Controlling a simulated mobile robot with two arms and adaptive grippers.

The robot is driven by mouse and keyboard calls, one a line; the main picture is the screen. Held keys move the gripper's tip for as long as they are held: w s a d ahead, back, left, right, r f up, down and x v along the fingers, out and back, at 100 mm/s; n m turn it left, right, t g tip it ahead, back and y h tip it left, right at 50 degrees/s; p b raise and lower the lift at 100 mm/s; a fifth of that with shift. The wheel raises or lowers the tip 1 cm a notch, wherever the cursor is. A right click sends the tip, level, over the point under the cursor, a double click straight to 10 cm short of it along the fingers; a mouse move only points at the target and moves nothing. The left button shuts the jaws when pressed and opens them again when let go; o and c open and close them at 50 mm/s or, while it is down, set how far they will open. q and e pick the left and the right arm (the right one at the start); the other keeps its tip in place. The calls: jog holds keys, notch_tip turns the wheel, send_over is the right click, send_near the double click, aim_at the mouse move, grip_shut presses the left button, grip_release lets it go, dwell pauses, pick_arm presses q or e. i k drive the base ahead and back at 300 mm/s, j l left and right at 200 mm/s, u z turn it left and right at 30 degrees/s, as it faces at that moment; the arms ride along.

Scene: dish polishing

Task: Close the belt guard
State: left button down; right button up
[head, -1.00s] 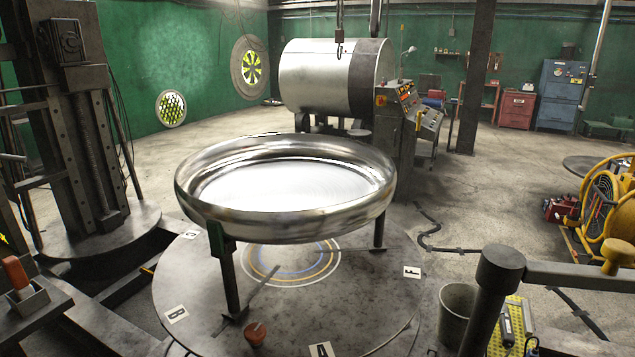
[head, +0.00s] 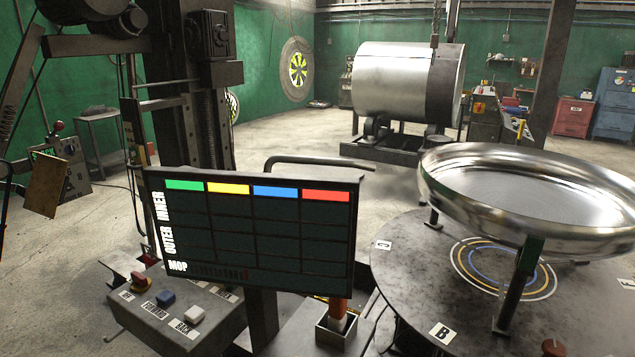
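I cannot pick out a belt guard for certain. At the upper left stands a dark machine column (head: 208,45) with dark rounded housings (head: 95,20) beside it, cut off by the picture's top edge. I cannot tell whether any of these is the guard, or whether it is open or shut. Neither of my grippers is in view.
A dark display (head: 255,228) and a button box (head: 175,310) stand close in front. At right, a shiny dish (head: 540,190) rests on supports above a round table (head: 410,285). A steel drum (head: 405,80) stands behind. Floor is clear at centre left (head: 275,140).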

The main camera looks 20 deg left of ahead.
aim_at(49, 181)
jog(key=j, duration=0.65)
jog(key=i+j+u, duration=0.1)
jog(key=j, duration=0.5)
jog(key=i+j, duration=0.1)
jog(key=j, duration=0.55)
jog(key=i+j, duration=0.1)
jog(key=j, duration=0.55)
jog(key=i+j+u, duration=0.1)
jog(key=j, duration=0.5)
